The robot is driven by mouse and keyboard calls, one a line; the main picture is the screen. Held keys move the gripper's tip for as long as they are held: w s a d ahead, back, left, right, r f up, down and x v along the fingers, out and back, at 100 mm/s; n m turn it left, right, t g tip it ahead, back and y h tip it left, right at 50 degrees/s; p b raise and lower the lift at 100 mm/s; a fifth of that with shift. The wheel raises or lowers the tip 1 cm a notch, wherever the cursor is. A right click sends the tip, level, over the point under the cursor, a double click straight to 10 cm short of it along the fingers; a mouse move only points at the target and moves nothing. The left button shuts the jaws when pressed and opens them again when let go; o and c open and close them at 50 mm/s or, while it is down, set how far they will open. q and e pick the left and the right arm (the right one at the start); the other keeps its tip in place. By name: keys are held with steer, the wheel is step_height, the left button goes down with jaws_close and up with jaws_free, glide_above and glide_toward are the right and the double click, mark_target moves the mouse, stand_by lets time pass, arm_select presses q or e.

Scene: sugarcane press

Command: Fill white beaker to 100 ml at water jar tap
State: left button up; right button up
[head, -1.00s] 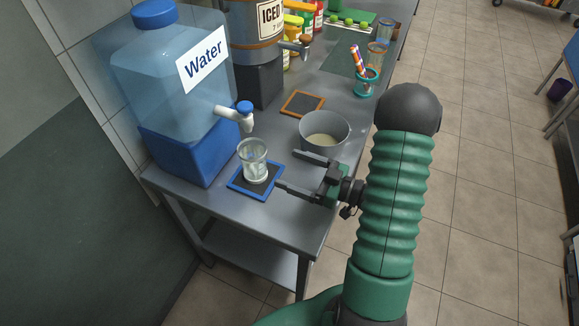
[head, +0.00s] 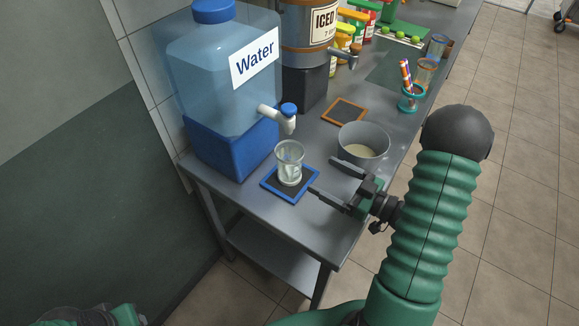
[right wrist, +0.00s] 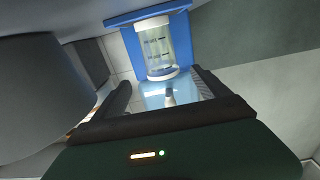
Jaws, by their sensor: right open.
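A clear beaker (head: 289,165) stands upright on a blue-edged dark mat (head: 270,189), just below the white tap with a blue knob (head: 278,117). The tap is on the water jar (head: 222,85), a clear blue container labelled "Water" on a blue base. The beaker also shows in the right wrist view (right wrist: 157,48), with dark marks on its side. My right gripper (head: 328,180) is open and empty, to the right of the beaker and apart from it, its fingers pointing towards it. Whether the beaker holds water is unclear. My left arm barely shows at the bottom left; its gripper cannot be made out.
A grey pot (head: 363,144) with pale contents stands close behind my right gripper. An orange-edged mat (head: 344,111), an iced-drink dispenser (head: 308,40), and a teal holder with straws (head: 412,98) stand farther back. The table's front edge is near the mat.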

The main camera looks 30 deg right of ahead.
steer(key=shift+r, duration=0.3)
steer(key=c, duration=0.4)
steer(key=shift+g+h, duration=0.3)
steer(key=shift+g, duration=0.2)
steer(key=r+p, duration=1.3)
steer(key=p, duration=0.1)
steer(key=shift+s+a+r, duration=0.25)
steer(key=shift+a, duration=0.1)
steer(key=c, duration=1.4)
steer(key=shift+n+g, duration=0.3)
steer(key=shift+g, duration=0.3)
steer(key=r+p, duration=1.1)
steer(key=shift+s+a, duration=0.25)
steer(key=shift+s, duration=0.1)
jaws_close()
steer(key=shift+f, duration=0.1)
steer(key=shift+w, duration=0.1)
